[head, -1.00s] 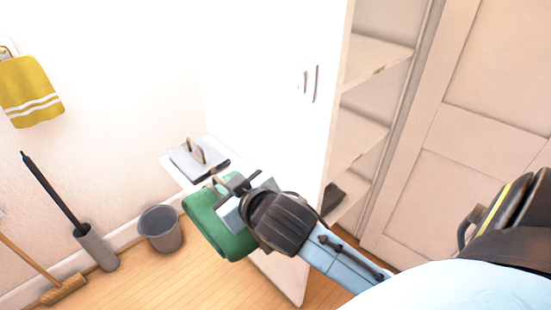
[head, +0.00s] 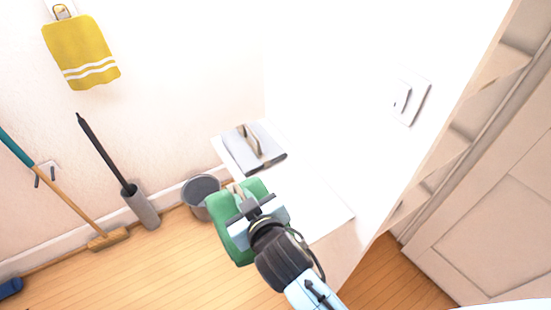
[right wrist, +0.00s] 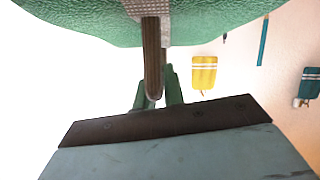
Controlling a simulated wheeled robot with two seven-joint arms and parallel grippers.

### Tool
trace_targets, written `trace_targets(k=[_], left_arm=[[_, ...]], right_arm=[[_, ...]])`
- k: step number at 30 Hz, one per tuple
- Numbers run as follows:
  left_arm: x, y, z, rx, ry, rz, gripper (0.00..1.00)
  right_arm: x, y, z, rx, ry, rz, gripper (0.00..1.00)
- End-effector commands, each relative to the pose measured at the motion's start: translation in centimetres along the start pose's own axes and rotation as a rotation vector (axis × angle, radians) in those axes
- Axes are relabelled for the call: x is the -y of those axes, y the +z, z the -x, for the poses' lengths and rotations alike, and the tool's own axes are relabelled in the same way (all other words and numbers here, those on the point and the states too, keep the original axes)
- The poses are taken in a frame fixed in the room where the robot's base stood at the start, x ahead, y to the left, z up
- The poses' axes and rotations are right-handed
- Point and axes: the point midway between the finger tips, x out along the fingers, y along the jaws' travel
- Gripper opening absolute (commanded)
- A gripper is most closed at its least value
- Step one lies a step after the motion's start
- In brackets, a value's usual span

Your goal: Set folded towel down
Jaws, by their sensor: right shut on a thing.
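The green folded towel (head: 229,236) hangs in my right gripper (head: 238,196), which is shut on it. In the head view it appears at the left front of a white surface (head: 318,207), partly covered by my gripper. I cannot tell its height against that surface. In the right wrist view the green towel (right wrist: 75,22) fills the top, with a finger (right wrist: 152,60) of my right gripper against it. My left gripper is not in view.
A flat grey item with a handle (head: 243,158) lies at the far end of the white surface; the nearer part is bare. A grey bucket (head: 200,190), a brush in a holder (head: 143,208) and a broom (head: 107,240) stand along the wall. A yellow towel (head: 82,55) hangs above.

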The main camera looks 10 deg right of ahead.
Motion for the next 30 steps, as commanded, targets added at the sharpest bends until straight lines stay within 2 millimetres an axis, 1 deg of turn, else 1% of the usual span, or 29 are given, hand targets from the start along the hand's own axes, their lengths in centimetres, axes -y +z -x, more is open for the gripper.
trace_targets(k=[2,4,9,12,17,21,25,26,27,30], left_arm=[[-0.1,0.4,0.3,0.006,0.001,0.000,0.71],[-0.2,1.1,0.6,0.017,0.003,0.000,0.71],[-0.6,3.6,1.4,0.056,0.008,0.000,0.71],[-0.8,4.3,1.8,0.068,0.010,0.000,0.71],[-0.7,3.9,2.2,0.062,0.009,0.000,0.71],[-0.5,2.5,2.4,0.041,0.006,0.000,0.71],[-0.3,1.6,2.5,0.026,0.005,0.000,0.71],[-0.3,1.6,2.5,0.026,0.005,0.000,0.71],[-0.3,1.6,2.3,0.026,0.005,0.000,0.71],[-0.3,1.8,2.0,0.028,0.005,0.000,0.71]], right_arm=[[-0.2,0.0,-0.1,-0.005,-0.005,0.008,0.00],[-1.5,0.2,-0.2,-0.007,-0.005,0.012,0.00],[-6.0,0.9,-0.5,-0.006,-0.003,0.016,0.00],[-8.7,1.4,-0.8,-0.005,-0.003,0.015,0.00],[-12.9,2.2,-1.1,-0.005,-0.004,0.013,0.00],[-16.1,2.7,-1.4,-0.005,-0.003,0.011,0.00],[-18.7,3.2,-1.6,-0.004,-0.004,0.010,0.00],[-19.1,3.2,-1.6,-0.005,-0.004,0.010,0.00],[-18.4,4.3,-2.0,-0.002,-0.007,0.002,0.00],[-18.1,5.5,-2.5,-0.003,-0.007,0.003,0.00]])
